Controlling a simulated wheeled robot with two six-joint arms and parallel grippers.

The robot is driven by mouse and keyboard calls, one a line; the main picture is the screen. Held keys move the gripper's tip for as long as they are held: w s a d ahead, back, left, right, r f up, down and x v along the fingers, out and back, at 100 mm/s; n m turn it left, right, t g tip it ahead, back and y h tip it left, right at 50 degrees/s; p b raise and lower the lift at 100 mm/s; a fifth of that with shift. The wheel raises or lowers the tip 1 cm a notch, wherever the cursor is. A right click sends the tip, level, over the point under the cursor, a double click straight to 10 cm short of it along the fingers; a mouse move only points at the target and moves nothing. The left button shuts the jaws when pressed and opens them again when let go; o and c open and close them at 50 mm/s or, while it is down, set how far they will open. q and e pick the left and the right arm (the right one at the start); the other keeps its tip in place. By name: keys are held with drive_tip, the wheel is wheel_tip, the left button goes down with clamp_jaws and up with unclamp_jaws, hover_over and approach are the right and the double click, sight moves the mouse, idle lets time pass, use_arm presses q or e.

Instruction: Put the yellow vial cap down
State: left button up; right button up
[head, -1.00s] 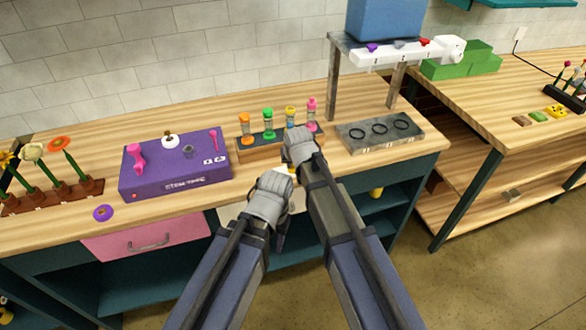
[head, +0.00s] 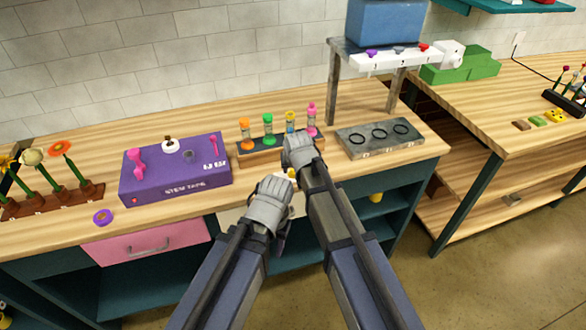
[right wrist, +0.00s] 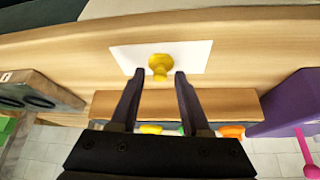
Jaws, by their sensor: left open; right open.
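The yellow vial cap (right wrist: 160,64) rests on a white card (right wrist: 196,53) on the bench. In the right wrist view it lies at the tips of my right gripper (right wrist: 160,74), whose fingers are open on either side. I cannot tell whether a finger touches it. In the head view my right gripper (head: 298,150) is in front of the vial rack (head: 262,156), and a small yellow bit of the cap (head: 292,173) shows below it. My left gripper (head: 269,203) is open, lower and to the left, over the front of the bench; its fingertips are mostly hidden.
The rack holds orange, green, yellow and pink vials. A purple stem tape box (head: 170,178) stands left, with a purple ring (head: 103,217) before it. A grey plate with three rings (head: 362,143) is at right. The bench's front edge is close.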

drive_tip(key=p+v, duration=1)
drive_tip(key=v, duration=0.2)
drive_tip(key=s+d+f+m+g, duration=0.1)
drive_tip(key=s+d+g, duration=0.2)
drive_tip(key=s+d, duration=0.45)
drive_tip(key=s+d+f+g, duration=0.2)
drive_tip(key=s+d, duration=0.5)
drive_tip(key=d, duration=0.2)
drive_tip(key=s+a+f+n+g+h+b, duration=0.1)
drive_tip(key=s+a, duration=0.4)
drive_tip(key=a, duration=0.6)
drive_tip(key=n+h, duration=0.1)
drive_tip(key=n, duration=0.1)
drive_tip(key=shift+s+f+n+b, duration=0.3)
drive_tip(key=shift+s+b, duration=0.05)
drive_tip(key=shift+s, duration=0.05)
